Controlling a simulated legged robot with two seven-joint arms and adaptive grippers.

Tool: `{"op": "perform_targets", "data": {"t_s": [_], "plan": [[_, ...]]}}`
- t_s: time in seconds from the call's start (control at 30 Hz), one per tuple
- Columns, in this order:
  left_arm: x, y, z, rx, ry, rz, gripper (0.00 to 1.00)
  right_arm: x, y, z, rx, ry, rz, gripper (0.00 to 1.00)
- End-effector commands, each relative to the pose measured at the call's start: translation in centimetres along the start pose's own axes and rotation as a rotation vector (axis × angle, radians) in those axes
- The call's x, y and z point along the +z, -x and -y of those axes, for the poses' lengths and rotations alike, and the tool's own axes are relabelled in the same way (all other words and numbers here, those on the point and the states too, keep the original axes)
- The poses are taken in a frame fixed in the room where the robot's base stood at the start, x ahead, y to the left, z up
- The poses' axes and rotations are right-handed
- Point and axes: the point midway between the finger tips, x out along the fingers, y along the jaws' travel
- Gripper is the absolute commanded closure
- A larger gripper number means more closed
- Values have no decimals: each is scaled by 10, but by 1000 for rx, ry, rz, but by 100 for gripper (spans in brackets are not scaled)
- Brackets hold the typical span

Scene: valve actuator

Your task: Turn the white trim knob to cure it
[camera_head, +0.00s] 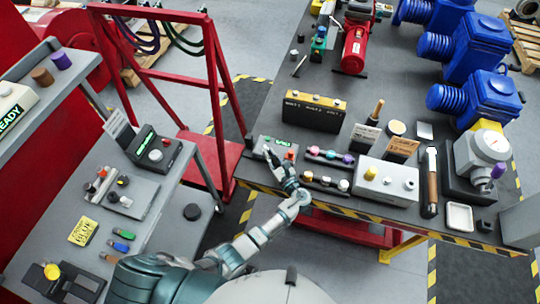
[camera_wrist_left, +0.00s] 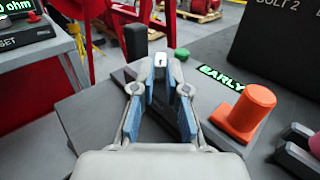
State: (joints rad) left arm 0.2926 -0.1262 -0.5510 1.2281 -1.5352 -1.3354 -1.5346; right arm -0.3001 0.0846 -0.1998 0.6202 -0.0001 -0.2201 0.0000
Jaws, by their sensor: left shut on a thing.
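My left gripper (camera_head: 272,156) reaches over a small grey box (camera_head: 259,140) at the near left corner of the dark table. In the left wrist view the two blue-padded fingers (camera_wrist_left: 161,85) are closed around a small white knob (camera_wrist_left: 160,62) with a dark mark on top. The pads hide its sides. The box has a lit green display (camera_wrist_left: 222,77) that reads "EARLY". In the head view the fingers largely hide the white knob. My right gripper is not in view.
An orange knob (camera_wrist_left: 244,110) stands right of the fingers, with a green button (camera_wrist_left: 182,54) and a black post (camera_wrist_left: 135,42) near the tips. A black box labelled with bolts (camera_head: 313,111) stands behind. Racks of coloured knobs (camera_head: 330,157) lie to the right. A red frame (camera_head: 216,100) stands left.

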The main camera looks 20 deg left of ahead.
Motion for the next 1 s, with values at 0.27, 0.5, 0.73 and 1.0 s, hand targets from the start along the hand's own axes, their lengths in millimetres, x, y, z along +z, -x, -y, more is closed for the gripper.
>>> {"op": "perform_targets", "data": {"t_s": [0.27, 0.5, 0.73, 1.0], "plan": [[1, -3, -2, 0, 4, 1, 69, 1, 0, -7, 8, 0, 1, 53], [1, 0, 0, -1, 1, 1, 61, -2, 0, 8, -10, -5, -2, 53], [-1, 12, 0, -2, 0, -2, 61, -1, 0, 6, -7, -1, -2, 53], [-2, 69, -2, -2, 2, -4, 61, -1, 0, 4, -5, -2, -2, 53]]}}
